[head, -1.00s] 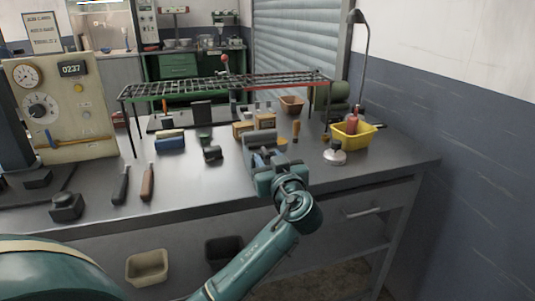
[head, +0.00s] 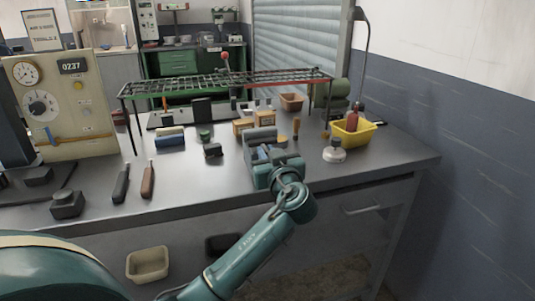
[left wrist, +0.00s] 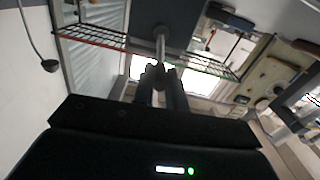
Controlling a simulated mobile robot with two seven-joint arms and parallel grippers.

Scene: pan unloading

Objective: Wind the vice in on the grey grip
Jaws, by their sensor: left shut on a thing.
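The grey vice (head: 262,136) stands near the bench's front edge, right of the middle in the head view. My left gripper (head: 268,156) is in front of it and covers its near side. In the left wrist view my left gripper (left wrist: 160,76) is shut on the end of a grey part, which I take to be the grey grip (left wrist: 160,68). A grey rod (left wrist: 161,46) runs up from there to a rounded part. The fingers hide most of the grip. I cannot tell the gap between the vice jaws. My right gripper is not in view.
A yellow bin (head: 353,132) with a red bottle and a silver-topped can (head: 334,152) stand to the right. A wire rack (head: 228,82) spans the bench behind. Small blocks and two handled tools lie left.

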